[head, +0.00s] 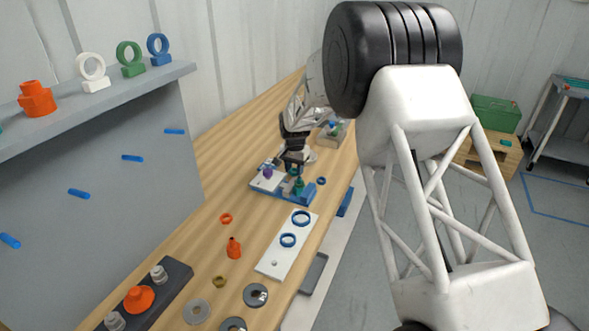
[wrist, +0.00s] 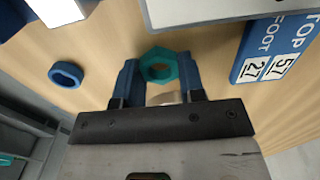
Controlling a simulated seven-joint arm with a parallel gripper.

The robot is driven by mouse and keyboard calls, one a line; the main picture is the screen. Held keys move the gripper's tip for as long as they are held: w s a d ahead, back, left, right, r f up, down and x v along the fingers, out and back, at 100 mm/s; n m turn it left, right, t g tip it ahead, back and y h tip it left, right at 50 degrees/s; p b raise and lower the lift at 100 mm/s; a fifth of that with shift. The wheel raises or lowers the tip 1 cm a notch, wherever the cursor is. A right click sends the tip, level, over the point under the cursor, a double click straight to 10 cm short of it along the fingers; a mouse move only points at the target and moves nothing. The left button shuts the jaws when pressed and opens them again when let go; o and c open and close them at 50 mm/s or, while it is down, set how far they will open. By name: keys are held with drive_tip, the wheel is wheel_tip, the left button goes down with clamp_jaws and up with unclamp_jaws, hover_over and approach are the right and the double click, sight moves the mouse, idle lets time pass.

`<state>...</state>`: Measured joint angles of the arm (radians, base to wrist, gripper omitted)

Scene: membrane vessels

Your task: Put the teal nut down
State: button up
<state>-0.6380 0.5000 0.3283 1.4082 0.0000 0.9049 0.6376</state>
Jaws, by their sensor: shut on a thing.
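The teal nut (wrist: 146,67) is a hexagonal ring with a round hole. In the wrist view it sits between the two blue fingertips of my gripper (wrist: 159,76), which is shut on it. Bare wood shows around the nut; I cannot tell whether it touches the table. In the head view my gripper (head: 293,166) is over the blue-and-white fixture area, and the nut cannot be picked out clearly there.
A blue ring (wrist: 66,75) lies on the wood at left. A blue labelled block (wrist: 280,50) is at right.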

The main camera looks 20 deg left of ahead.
drive_tip(key=shift+f, duration=0.1)
drive_tip(key=o, duration=1)
wheel_tip(320, 180, up, 12)
idle(0.4)
idle(0.8)
